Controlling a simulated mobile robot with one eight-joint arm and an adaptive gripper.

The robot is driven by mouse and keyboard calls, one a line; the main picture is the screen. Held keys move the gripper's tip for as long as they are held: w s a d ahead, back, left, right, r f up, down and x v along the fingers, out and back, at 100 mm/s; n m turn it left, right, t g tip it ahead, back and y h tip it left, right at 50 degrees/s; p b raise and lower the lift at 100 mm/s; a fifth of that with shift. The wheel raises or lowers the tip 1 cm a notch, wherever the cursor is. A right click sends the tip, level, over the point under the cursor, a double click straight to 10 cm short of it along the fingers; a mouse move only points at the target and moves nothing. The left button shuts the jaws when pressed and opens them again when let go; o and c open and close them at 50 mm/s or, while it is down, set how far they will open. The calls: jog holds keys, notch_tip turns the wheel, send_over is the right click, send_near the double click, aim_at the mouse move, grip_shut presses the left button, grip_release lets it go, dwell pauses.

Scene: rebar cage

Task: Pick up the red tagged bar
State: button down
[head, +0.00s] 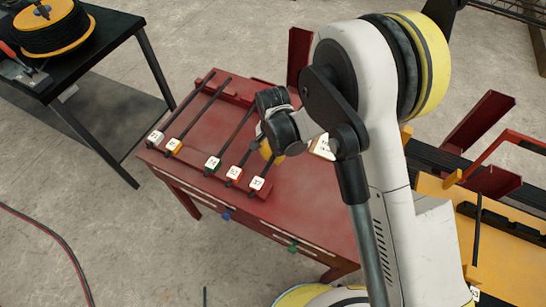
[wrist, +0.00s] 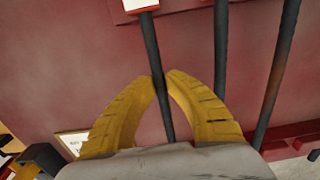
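The red tagged bar is a thin dark rod. In the wrist view its bar (wrist: 151,45) runs down from a white tag with a red edge (wrist: 141,4). In the head view its tag (head: 257,183) appears to be the rightmost of the row on the red table. My gripper (head: 268,150) is low over the right part of the table, partly hidden by my arm. In the wrist view its yellow fingers (wrist: 162,76) are closed in on both sides of the bar, tips against it. I cannot tell whether the bar is raised.
Several other tagged bars lie parallel on the red table (head: 310,215); the nearest bar (wrist: 221,60) is just right of my fingers. A white plate (head: 322,147) lies beyond my gripper. A black table (head: 100,40) with a cable reel stands at upper left.

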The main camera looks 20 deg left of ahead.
jog(key=shift+r, duration=0.1)
dwell(0.4)
jog(key=shift+r, duration=0.5)
jog(key=r, duration=0.1)
jog(key=r+p, duration=0.2)
jog(key=shift+d+r, duration=0.25)
jog(key=d+r+p, duration=0.2)
jog(key=d+r, duration=0.4)
jog(key=d, duration=0.5)
jog(key=shift+r, duration=0.15)
